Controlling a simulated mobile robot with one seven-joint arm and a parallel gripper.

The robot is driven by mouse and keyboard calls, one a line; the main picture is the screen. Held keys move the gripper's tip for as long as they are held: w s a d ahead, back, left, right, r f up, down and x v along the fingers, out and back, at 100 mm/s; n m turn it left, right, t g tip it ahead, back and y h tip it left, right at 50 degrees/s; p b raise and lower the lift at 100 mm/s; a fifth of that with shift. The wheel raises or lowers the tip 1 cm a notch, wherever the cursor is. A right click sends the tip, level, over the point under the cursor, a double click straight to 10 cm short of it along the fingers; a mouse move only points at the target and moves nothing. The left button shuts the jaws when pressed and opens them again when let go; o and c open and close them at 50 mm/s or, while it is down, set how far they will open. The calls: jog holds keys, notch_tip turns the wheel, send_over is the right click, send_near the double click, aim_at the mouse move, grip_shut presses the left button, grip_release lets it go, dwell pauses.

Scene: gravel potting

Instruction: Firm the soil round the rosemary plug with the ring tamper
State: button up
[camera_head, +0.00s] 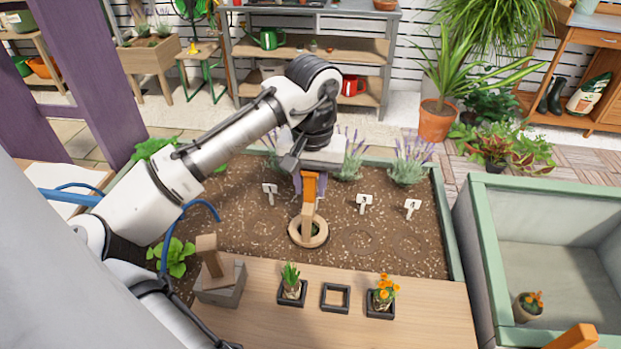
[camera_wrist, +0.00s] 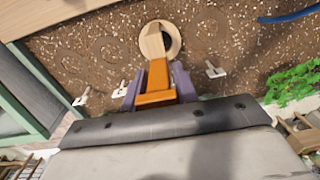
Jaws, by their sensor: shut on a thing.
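My gripper (camera_head: 309,186) is shut on the orange handle of the ring tamper. In the wrist view its purple fingers (camera_wrist: 157,85) sit on both sides of the handle. The tamper's pale wooden ring (camera_head: 308,231) is low over the brown soil (camera_head: 235,215), at or very near its surface; I cannot tell if it presses down. The ring also shows in the wrist view (camera_wrist: 173,39), partly covered by the tamper's shaft. I see no plant inside the ring; a rosemary plug there is not clear to see.
On the wooden ledge (camera_head: 255,325) stand a green plug (camera_head: 291,284), an empty black square holder (camera_head: 335,298) and an orange-flowered plug (camera_head: 383,292). A wooden tool (camera_head: 211,258) rests in a grey block at left. White markers (camera_head: 364,202) stand in the bed. A green-rimmed box (camera_head: 480,230) is at right.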

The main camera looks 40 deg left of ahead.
notch_tip(320, 180, down, 2)
jog(key=shift+d, duration=0.15)
jog(key=shift+w+r+p, duration=0.1)
jog(key=shift+r+p, duration=0.75)
jog(key=shift+p, duration=0.15)
jog(key=r+p, duration=0.2)
jog(key=shift+w+r+p, duration=0.2)
jog(key=shift+w+p, duration=0.1)
jog(key=shift+p, duration=0.1)
jog(key=r+p, duration=0.1)
jog(key=r, duration=0.1)
jog(key=r+p, duration=0.4)
jog(key=shift+s+a, duration=0.1)
jog(key=shift+a, duration=0.15)
